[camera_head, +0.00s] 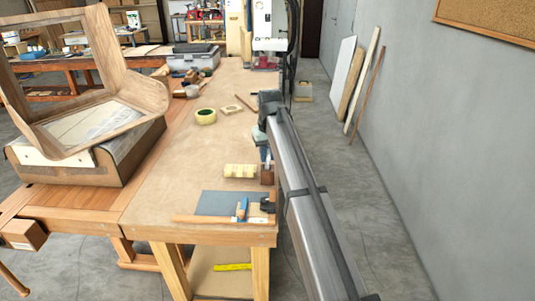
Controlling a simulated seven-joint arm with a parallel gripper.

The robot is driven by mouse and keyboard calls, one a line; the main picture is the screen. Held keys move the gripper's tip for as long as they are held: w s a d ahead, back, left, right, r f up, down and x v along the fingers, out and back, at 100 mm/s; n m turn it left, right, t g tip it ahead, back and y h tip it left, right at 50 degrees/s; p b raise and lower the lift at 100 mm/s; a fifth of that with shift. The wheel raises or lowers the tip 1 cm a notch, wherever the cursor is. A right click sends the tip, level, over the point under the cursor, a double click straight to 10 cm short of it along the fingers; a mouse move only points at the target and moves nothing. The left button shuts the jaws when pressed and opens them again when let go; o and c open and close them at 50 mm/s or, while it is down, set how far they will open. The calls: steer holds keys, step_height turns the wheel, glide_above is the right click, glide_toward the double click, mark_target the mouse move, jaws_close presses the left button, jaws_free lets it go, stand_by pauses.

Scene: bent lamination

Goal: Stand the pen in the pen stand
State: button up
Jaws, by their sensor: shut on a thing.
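My gripper (265,154) hangs at the right edge of the workbench, beside my grey arm, and is small in the picture. It is shut on a thin pale-blue thing that looks like the pen (266,163), which looks roughly upright. Right below it is a small brown block that looks like the pen stand (267,177), near the right edge of the bench. The pen's lower end is at or just over the stand's top. I cannot tell whether it is inside, touching or apart.
In front lie a blue-grey mat (216,203), a blue tool (242,209) and a dark clamp-like thing (268,205). The bench middle is clear.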

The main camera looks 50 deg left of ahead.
steer(key=shift+f, duration=0.1)
steer(key=o, duration=1.1)
steer(key=shift+o, duration=0.2)
steer(key=shift+r, duration=3)
